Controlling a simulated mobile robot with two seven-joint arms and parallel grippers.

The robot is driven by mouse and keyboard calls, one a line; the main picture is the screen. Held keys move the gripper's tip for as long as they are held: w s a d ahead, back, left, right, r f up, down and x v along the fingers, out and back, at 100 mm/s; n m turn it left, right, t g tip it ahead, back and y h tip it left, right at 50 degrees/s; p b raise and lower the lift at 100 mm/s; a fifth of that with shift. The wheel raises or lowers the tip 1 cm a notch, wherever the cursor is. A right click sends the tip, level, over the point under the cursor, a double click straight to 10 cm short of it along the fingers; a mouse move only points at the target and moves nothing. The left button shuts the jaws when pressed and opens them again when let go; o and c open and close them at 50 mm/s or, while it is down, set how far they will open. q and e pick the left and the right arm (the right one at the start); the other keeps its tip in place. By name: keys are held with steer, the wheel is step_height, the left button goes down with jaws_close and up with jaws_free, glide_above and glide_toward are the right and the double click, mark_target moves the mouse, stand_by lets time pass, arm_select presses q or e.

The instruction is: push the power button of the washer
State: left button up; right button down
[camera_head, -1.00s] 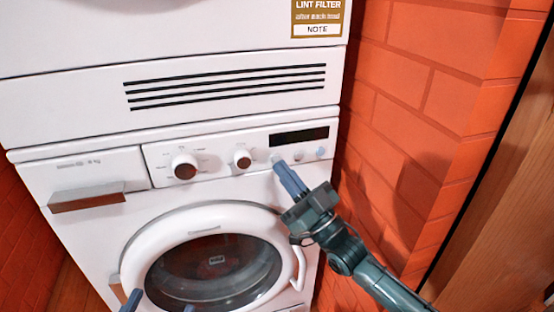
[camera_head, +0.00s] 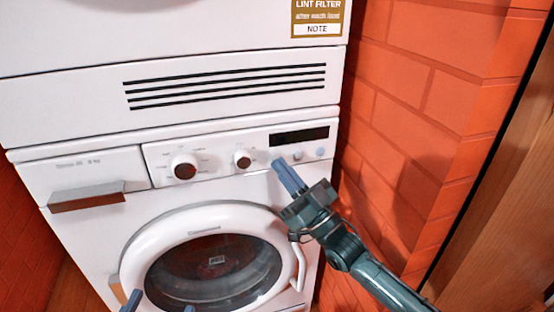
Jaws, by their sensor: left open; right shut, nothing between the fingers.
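The white washer (camera_head: 100,222) has a control panel with two knobs, a dark display (camera_head: 299,137) and small round buttons below it. One pale button (camera_head: 320,152) shows at the panel's right, and another (camera_head: 298,155) sits just left of it. My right gripper (camera_head: 277,164) is shut and empty, its blue fingertips at the panel's lower edge, left of these buttons. They cover part of the panel there; whether they touch it I cannot tell. My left gripper (camera_head: 161,303) is open at the bottom edge, in front of the round door (camera_head: 215,262), with only its fingertips in view.
A large knob (camera_head: 184,167) and a smaller knob (camera_head: 242,159) stick out left of the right fingertips. A drawer with a brown handle (camera_head: 86,201) is at the left. An orange brick wall (camera_head: 400,80) stands close on the right, beside my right arm.

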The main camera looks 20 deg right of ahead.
steer(key=shift+w, duration=0.15)
steer(key=shift+s+p, duration=0.35)
steer(key=shift+s, duration=0.25)
steer(key=shift+s, duration=0.1)
steer(key=s+p, duration=0.3)
steer(key=s, duration=0.2)
steer(key=shift+s+d, duration=0.1)
steer(key=shift+s, duration=0.3)
steer(key=shift+r+p, duration=0.1)
steer(key=shift+p, duration=0.2)
